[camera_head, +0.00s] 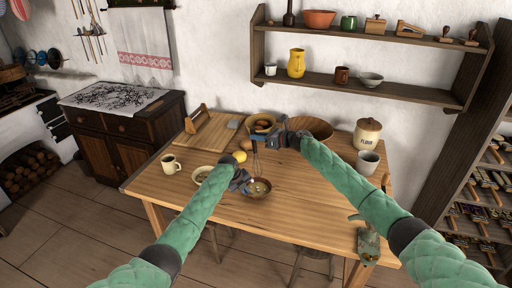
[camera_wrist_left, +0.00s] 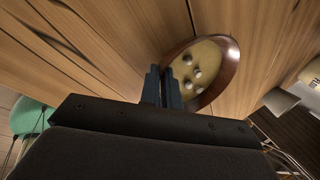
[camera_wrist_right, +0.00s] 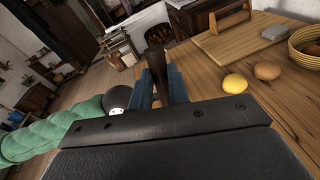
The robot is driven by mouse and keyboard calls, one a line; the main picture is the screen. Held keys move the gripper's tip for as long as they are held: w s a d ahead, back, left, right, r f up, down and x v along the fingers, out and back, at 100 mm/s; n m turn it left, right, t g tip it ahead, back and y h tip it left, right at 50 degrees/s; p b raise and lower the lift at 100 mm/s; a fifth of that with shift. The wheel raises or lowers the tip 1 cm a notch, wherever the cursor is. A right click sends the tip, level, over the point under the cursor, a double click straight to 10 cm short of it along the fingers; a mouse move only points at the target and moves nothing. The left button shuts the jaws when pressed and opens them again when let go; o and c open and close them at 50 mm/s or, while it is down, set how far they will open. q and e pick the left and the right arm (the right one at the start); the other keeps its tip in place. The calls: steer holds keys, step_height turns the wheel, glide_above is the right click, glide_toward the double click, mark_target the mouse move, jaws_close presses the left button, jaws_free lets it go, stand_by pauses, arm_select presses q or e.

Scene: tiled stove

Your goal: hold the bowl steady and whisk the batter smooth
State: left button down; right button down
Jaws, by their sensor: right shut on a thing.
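A brown bowl (camera_head: 257,189) stands on the wooden table near its front edge. In the left wrist view the bowl (camera_wrist_left: 234,58) holds pale batter (camera_wrist_left: 208,62) with several lumps. My left gripper (camera_head: 240,182) is at the bowl's left rim. Its fingers (camera_wrist_left: 166,88) are close together and overlap the rim in view; I cannot tell whether they grip it. My right gripper (camera_head: 278,140) is above and behind the bowl, shut on the dark handle of the whisk (camera_wrist_right: 156,60). The whisk's wires (camera_head: 256,166) hang down behind the bowl, apparently above the table.
On the table (camera_head: 315,205) are a pale dish (camera_head: 202,174), a mug (camera_head: 171,164), a lemon (camera_head: 240,156), a basket (camera_head: 260,122), a large wooden bowl (camera_head: 312,127), a flour jar (camera_head: 367,133) and a grey cup (camera_head: 367,163). The table right of the bowl is clear.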

mark_target(257, 158)
steer(key=shift+s+a+f+n, duration=0.15)
steer(key=shift+f+n, duration=0.25)
steer(key=shift+f, duration=0.15)
steer(key=shift+w+a+f, duration=0.1)
steer(key=shift+w+f, duration=0.05)
steer(key=shift+f, duration=0.6)
steer(key=shift+w+a+f, duration=0.1)
steer(key=shift+a+f, duration=0.05)
steer(key=shift+f, duration=0.55)
steer(key=shift+w+a+f, duration=0.1)
steer(key=shift+w+f, duration=0.05)
steer(key=shift+f, duration=0.6)
steer(key=shift+s+d+f, duration=0.1)
steer(key=shift+s+f, duration=0.05)
steer(key=shift+f, duration=0.75)
steer(key=shift+s+d+f, duration=0.1)
steer(key=shift+d+f, duration=0.05)
steer(key=shift+f, duration=0.75)
steer(key=shift+s+d+f, duration=0.1)
steer(key=shift+s+f, duration=0.05)
steer(key=shift+f, duration=0.75)
steer(key=shift+w, duration=0.15)
